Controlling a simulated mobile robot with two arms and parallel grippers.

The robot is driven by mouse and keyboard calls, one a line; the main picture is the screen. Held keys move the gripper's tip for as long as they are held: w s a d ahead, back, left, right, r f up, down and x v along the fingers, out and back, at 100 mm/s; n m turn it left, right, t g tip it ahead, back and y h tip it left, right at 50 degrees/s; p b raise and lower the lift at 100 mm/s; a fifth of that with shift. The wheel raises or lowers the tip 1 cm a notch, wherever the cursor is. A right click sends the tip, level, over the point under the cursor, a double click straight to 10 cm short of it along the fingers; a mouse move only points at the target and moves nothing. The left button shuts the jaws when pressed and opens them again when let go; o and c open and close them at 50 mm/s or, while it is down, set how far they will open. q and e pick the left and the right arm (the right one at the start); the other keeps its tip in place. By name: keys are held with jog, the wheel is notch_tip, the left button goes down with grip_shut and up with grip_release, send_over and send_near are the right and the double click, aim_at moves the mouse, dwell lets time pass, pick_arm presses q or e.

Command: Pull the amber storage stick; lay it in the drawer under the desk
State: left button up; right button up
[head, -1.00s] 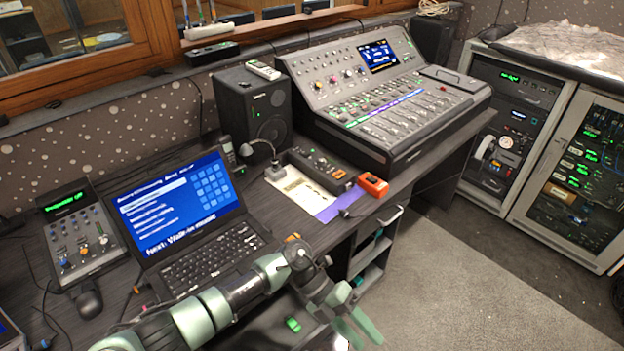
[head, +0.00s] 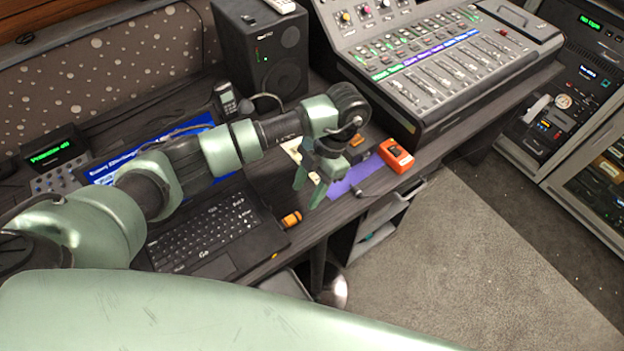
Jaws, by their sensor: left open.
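The amber storage stick (head: 291,219) sits at the right side of the open laptop (head: 215,225), near the desk's front edge. It appears plugged into the laptop, though the join is too small to be sure. My left gripper (head: 308,188) is open and empty, pointing down above the desk, a little beyond and right of the stick in the picture. It is apart from the stick. A pale grey edge (head: 288,284) below the desk front may be the drawer; its inside is mostly hidden by my own green body part. My right gripper is out of view.
An orange box (head: 395,156) and a purple sheet (head: 352,178) lie right of my left gripper. The mixing console (head: 440,75) and black speaker (head: 262,52) stand behind. Shelves (head: 385,225) are under the desk. Carpet (head: 470,250) is clear at right.

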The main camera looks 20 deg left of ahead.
aim_at(297, 215)
pick_arm(q)
jog(key=shift+b+x, duration=0.4)
jog(key=shift+x, duration=0.75)
jog(key=b+x, duration=0.2)
jog(key=x, duration=0.3)
jog(key=shift+w, duration=0.1)
jog(key=shift+s+a+f+b, duration=0.15)
jog(key=shift+s+f+b, duration=0.1)
jog(key=shift+f+b, duration=0.2)
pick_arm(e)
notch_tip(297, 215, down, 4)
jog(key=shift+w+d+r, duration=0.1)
pick_arm(q)
grip_shut()
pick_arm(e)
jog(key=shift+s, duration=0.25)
pick_arm(q)
jog(key=shift+w, duration=0.1)
